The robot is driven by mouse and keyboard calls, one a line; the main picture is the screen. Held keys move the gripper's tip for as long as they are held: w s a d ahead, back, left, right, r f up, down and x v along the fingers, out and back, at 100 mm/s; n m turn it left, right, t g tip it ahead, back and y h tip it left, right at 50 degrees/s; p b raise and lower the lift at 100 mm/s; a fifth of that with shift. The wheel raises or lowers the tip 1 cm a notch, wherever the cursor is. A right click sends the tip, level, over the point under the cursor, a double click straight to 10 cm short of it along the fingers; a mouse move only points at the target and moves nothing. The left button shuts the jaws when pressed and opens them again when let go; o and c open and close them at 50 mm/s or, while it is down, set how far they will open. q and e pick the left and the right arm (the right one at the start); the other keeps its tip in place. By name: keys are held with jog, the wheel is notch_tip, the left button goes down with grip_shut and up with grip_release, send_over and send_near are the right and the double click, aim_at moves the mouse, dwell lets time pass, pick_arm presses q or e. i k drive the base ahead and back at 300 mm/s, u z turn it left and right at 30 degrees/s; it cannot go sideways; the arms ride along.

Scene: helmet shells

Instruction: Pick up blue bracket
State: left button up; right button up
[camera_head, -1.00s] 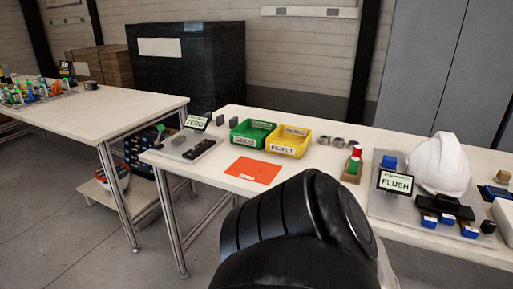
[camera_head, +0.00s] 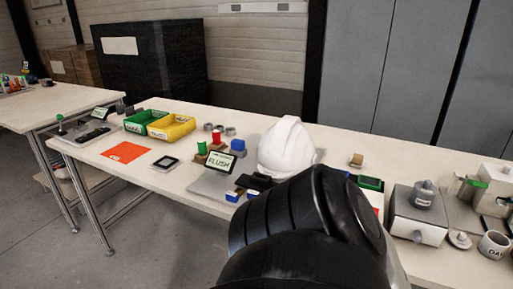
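Small blue pieces sit by the white helmet shell (camera_head: 286,148) on a grey plate (camera_head: 206,184); any of them may be the blue bracket. One blue block (camera_head: 238,146) is behind the FLUSH sign (camera_head: 219,162). Another blue piece (camera_head: 233,196) lies at the plate's front, with one more beside it partly hidden by my arm. A black arm link of mine fills the lower middle of the view and covers the table in front of the helmet. Neither of my grippers shows.
A green bin (camera_head: 143,121) and a yellow bin (camera_head: 171,126) stand left of the plate. An orange sheet (camera_head: 125,151) lies in front of them. A grey box (camera_head: 417,214) and metal parts crowd the table's right end. The table's front-left surface is mostly clear.

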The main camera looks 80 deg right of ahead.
aim_at(236, 144)
jog(key=z, duration=1.7)
